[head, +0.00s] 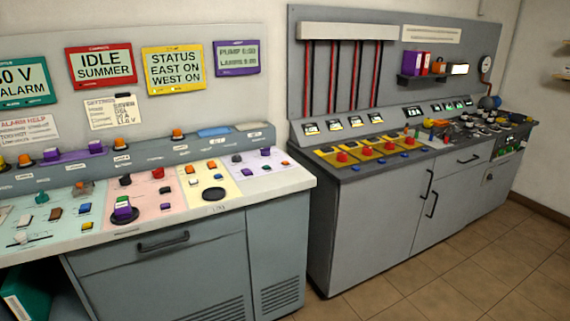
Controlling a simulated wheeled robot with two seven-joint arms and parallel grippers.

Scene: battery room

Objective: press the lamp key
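A grey console (158,256) on the left has a sloped top with teal, pink, yellow and lilac zones. The small labels are too blurred to read, so I cannot tell which one is the lamp key. Several orange lamps stand along the raised back ledge, one being an orange lamp (178,134). Neither of my grippers shows in the head view.
A second grey workbench (378,221) stands to the right, with red and blue buttons, small meters and a cluttered far end. Wall signs include a red IDLE SUMMER sign (101,66) and a yellow STATUS sign (173,69). The tiled floor (459,279) at lower right is clear.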

